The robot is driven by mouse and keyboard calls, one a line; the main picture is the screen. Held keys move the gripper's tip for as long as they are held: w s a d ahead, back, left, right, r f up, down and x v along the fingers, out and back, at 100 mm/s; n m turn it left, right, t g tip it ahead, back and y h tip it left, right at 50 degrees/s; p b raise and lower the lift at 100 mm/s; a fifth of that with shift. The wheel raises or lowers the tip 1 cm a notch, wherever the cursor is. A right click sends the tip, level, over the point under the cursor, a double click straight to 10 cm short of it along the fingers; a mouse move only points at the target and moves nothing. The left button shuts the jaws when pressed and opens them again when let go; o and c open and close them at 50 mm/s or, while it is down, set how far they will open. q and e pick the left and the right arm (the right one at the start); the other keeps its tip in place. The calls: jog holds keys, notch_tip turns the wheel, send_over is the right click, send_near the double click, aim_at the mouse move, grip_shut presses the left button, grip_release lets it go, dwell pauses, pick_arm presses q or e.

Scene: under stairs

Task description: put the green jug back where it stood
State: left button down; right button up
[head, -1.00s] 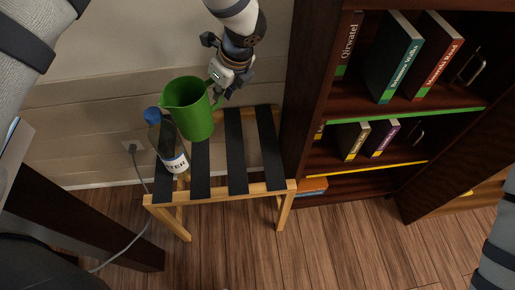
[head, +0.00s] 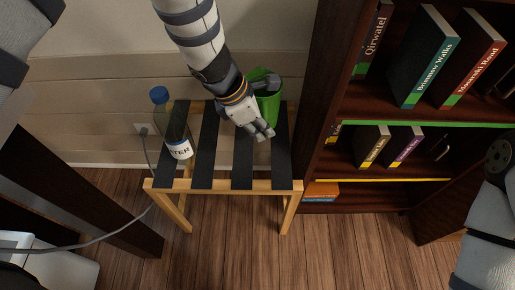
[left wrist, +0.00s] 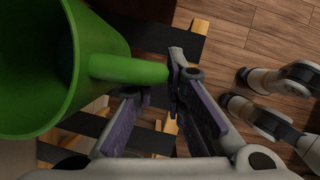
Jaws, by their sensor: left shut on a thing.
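The green jug (head: 268,92) is over the back right part of the slatted wooden rack (head: 232,185), partly hidden behind my left gripper (head: 260,131). I cannot tell whether its base touches the dark slats. In the left wrist view the jug (left wrist: 50,70) fills the left side, its mouth facing the camera. Its handle reaches in between the fingers of my left gripper (left wrist: 160,105), which is shut on it. My right arm shows at the right edge of the head view, but its gripper is not visible.
A clear bottle (head: 175,130) with a blue cap and white label stands at the rack's left end. A dark bookcase (head: 318,110) with several books rises close to the rack's right. A grey cable (head: 148,170) hangs left of the rack. Middle slats are clear.

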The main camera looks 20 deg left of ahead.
pick_arm(q)
jog(key=s+d+r+m+g+h+b, duration=0.1)
jog(key=s+m, duration=0.2)
jog(key=s, duration=0.4)
jog(key=s+r+m+g+b, duration=0.1)
jog(key=s+r+m+b, duration=0.1)
jog(key=s, duration=0.6)
jog(key=shift+m, duration=0.3)
jog(key=w+a+f, duration=0.1)
jog(key=w+f, duration=0.3)
jog(key=w+a+f, duration=0.1)
jog(key=w+f, duration=0.4)
jog(key=w+a+f+b, duration=0.1)
jog(key=w+a+f, duration=0.1)
jog(key=w+f, duration=0.2)
jog(key=shift+w+a+f, duration=0.1)
jog(key=shift+w+f, duration=0.15)
jog(key=shift+r, duration=0.15)
pick_arm(e)
jog(key=shift+g, duration=0.6)
jog(key=x, duration=0.2)
jog(key=s+x, duration=0.1)
jog(key=x, duration=0.2)
jog(key=shift+r, duration=0.2)
